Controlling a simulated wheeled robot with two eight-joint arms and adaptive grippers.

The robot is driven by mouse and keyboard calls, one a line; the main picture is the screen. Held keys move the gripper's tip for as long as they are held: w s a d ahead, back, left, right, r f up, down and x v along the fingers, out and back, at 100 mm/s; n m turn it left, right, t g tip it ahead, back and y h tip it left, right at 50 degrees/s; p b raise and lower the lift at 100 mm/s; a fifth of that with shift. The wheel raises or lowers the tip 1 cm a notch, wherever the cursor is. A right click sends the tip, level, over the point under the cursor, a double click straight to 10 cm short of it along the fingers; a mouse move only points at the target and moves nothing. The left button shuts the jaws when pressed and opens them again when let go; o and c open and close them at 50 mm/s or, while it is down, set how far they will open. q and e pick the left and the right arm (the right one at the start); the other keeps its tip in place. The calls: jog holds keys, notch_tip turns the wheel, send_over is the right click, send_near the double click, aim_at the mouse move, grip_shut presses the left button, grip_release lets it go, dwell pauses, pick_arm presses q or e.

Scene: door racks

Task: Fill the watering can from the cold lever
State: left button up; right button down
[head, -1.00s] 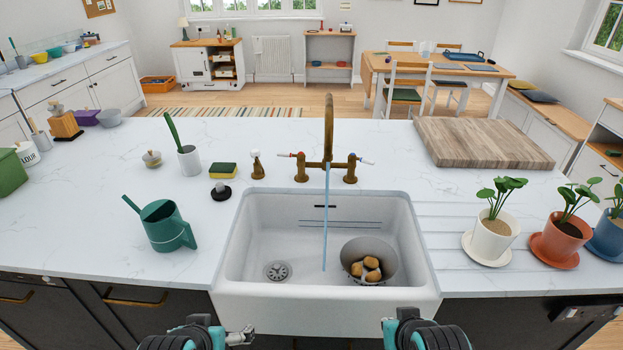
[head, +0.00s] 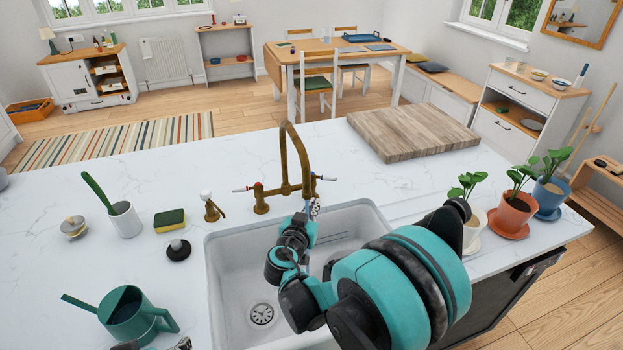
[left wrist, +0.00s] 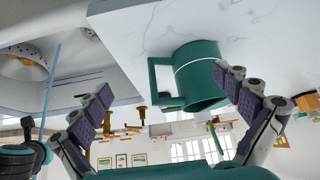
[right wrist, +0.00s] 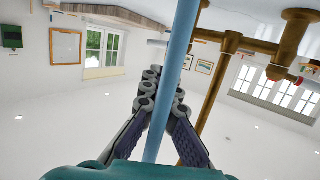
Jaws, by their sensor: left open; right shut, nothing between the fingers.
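The green watering can (head: 135,318) stands on the worktop left of the sink (head: 228,290). My left gripper (left wrist: 163,82) is open, its fingers either side of the can's handle (left wrist: 160,72) and apart from it as far as I can tell. In the head view only a bit of it shows (head: 182,345). My right gripper (head: 314,210) is shut and empty, close below the blue-marked cold lever (head: 324,178) on the right of the brass tap (head: 300,150); contact is unclear. A blue water stream (right wrist: 178,70) passes in front of its fingers in the right wrist view.
The red-marked lever (head: 247,189) is on the tap's left. A metal colander (left wrist: 22,66) is in the sink, hidden in the head view by my right arm. A sponge (head: 169,220), brush pot (head: 124,220) and black plug (head: 178,250) stand behind the can. Potted plants (head: 515,212) stand right.

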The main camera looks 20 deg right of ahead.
aim_at(332, 177)
pick_arm(q)
notch_tip(332, 177, down, 4)
jog(key=b, duration=0.3)
jog(key=shift+d+r, duration=0.1)
jog(key=shift+r, duration=0.15)
pick_arm(e)
jog(key=x, duration=1.4)
jog(key=shift+r, duration=0.15)
pick_arm(q)
jog(key=shift+s, duration=0.1)
pick_arm(e)
jog(key=shift+w, duration=0.1)
pick_arm(q)
jog(key=shift+b, duration=0.35)
pick_arm(e)
jog(key=shift+w+d+n+t+y, duration=0.1)
jog(key=shift+d+n+t+y, duration=0.4)
jog(key=shift+n+t+y, duration=0.3)
pick_arm(q)
jog(key=shift+f, duration=0.1)
pick_arm(e)
jog(key=shift+w+d+n+t+y, duration=0.15)
jog(key=shift+d+n+t+y, duration=0.3)
jog(key=shift+y, duration=0.45)
pick_arm(q)
jog(key=shift+f, duration=0.15)
pick_arm(e)
jog(key=shift+w+d, duration=0.7)
jog(key=shift+w, duration=0.1)
jog(key=shift+w+d, duration=0.1)
